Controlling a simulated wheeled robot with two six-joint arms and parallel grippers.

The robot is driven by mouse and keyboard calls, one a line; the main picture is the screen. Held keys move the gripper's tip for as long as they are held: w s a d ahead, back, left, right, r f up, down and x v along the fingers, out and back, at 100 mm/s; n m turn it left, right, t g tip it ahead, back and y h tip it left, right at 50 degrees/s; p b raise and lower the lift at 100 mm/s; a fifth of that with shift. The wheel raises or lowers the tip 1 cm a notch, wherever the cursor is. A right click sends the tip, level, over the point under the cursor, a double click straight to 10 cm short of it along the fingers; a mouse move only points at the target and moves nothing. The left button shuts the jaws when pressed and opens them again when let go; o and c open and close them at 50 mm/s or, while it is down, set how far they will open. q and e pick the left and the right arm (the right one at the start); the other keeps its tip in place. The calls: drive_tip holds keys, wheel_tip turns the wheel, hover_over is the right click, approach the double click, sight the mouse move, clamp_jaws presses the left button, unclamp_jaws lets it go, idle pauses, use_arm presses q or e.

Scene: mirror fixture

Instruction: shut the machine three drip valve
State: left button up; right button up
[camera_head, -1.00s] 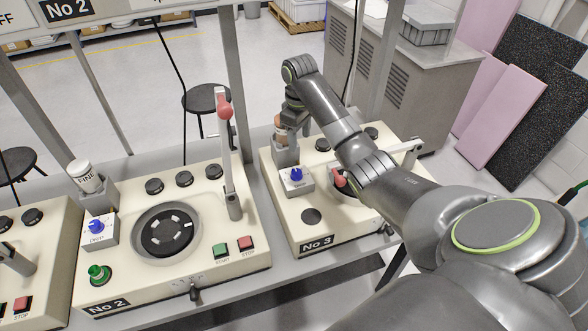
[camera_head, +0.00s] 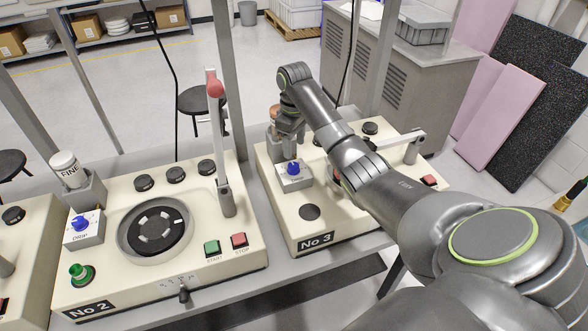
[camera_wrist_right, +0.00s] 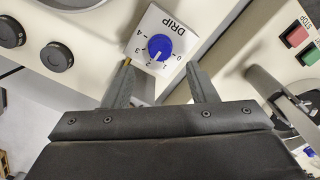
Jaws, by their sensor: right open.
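The machine three drip valve is a blue knob (camera_head: 293,168) on a small white box at the left of the panel marked No 3 (camera_head: 316,241). In the right wrist view the knob (camera_wrist_right: 159,47) sits on a white DRIP dial numbered 0 to 4, its white pointer toward about 1 to 2. My right gripper (camera_wrist_right: 160,72) is open, with a finger on each side of the knob's line and the knob just past the fingertips, apparently untouched. In the head view the gripper (camera_head: 289,128) is behind and above the knob. My left gripper is out of view.
Machine No 2 (camera_head: 92,307) stands to the left with its own blue drip knob (camera_head: 80,223), a cup marked FINE (camera_head: 68,170) and a red-tipped lever (camera_head: 214,88). A container (camera_head: 275,113) stands behind the No 3 knob. My right arm covers part of machine three.

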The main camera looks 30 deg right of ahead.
sight(294, 165)
wheel_tip(294, 165, down, 8)
drive_tip(key=shift+r+p, duration=0.15)
drive_tip(key=shift+p, duration=0.45)
drive_tip(key=shift+c, duration=0.3)
drive_tip(key=c, duration=0.9)
